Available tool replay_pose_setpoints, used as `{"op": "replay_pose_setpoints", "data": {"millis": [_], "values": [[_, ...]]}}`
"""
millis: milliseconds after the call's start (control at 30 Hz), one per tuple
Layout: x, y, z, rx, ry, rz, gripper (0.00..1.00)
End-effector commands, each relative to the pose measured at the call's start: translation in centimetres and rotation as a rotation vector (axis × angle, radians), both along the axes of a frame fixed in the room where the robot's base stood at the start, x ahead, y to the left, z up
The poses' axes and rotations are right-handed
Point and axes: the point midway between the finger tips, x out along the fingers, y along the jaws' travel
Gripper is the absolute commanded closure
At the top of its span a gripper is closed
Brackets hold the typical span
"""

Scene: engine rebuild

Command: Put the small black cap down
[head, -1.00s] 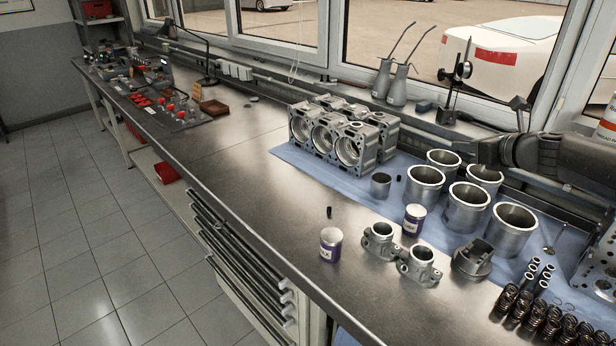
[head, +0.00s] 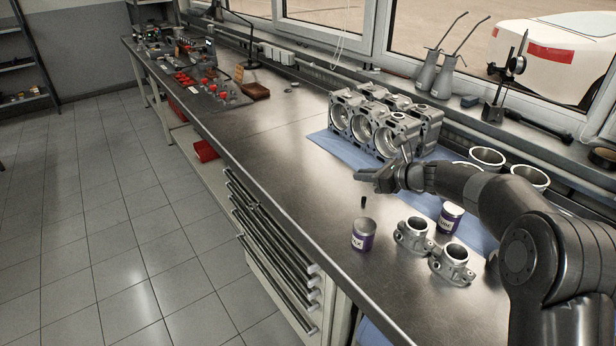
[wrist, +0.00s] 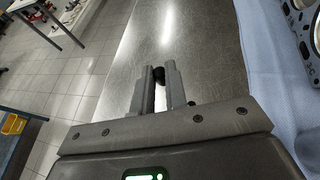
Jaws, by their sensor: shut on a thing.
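In the wrist view my gripper (wrist: 160,82) is shut on the small black cap (wrist: 159,74), a dark round piece between the fingertips. The fingers hide part of it, and I cannot make it out in the head view. The gap between cap and bench is hard to judge.
The engine block (head: 385,120) stands on a blue mat (head: 340,150).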

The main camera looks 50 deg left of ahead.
Motion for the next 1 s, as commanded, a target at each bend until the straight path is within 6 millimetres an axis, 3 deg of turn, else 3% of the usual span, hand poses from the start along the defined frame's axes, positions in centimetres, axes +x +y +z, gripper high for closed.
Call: {"op": "replay_pose_setpoints", "data": {"millis": [300,433,667,900,1000], "values": [[-3.7,6.4,-4.4,-0.002,0.002,0.003,1.0],[-4.5,8.1,-5.6,0.0,0.001,0.001,1.0],[-5.0,9.0,-6.7,-0.001,0.002,-0.001,1.0],[-5.0,9.0,-9.9,-0.002,0.002,0.0,1.0],[-5.0,9.0,-10.2,0.001,0.0,0.0,1.0]]}}
